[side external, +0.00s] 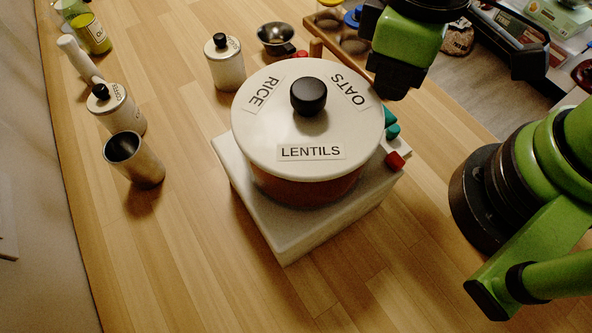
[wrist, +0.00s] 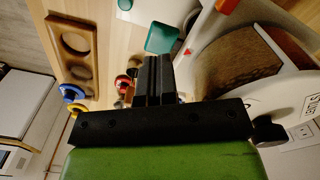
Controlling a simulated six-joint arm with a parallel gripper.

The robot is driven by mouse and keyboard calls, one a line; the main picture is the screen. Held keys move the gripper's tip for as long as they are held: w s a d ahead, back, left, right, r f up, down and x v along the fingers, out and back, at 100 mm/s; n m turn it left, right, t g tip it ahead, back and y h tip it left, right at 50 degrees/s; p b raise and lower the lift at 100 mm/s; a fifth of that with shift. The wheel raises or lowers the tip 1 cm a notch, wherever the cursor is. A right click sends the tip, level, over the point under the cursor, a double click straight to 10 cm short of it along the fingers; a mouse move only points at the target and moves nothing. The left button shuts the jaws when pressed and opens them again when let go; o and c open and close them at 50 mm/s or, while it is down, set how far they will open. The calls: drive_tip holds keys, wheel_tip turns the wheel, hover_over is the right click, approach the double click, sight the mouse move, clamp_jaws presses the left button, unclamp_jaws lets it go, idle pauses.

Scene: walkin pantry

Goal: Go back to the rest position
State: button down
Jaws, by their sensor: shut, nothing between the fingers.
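My gripper (side external: 395,85) is in the upper right of the side external view, beside the round white-lidded canister. In the wrist view its black fingers (wrist: 153,80) are together with nothing between them. The canister's lid (side external: 265,130) has a black knob and the labels RICE, OATS and LENTILS. It stands on a pale square base (side external: 285,225).
A metal cup (side external: 135,160), a lidded tin (side external: 117,108) and another tin (side external: 226,65) stand left of and behind the canister. A small dark bowl (side external: 275,36) is at the back. A wooden rack with holes (wrist: 72,22) is left in the wrist view. The front counter is clear.

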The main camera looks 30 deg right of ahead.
drive_tip(key=shift+r, duration=0.1)
drive_tip(key=s+d+r+m+t+y, duration=0.1)
drive_tip(key=s+d+r+m+t, duration=0.1)
drive_tip(key=d+r+m, duration=0.3)
drive_tip(key=s+d+r+m+t+y, duration=0.1)
drive_tip(key=d+r+m+t, duration=0.4)
drive_tip(key=r, duration=0.6)
drive_tip(key=shift+s+r, duration=0.4)
drive_tip(key=shift+s, duration=0.45)
idle(0.9)
drive_tip(key=w+a+f+m+g+y, duration=0.5)
drive_tip(key=a+f+m+g, duration=0.5)
drive_tip(key=m, duration=0.6)
drive_tip(key=shift+w+g, duration=0.15)
drive_tip(key=shift+g, duration=1.05)
drive_tip(key=shift+a, duration=0.1)
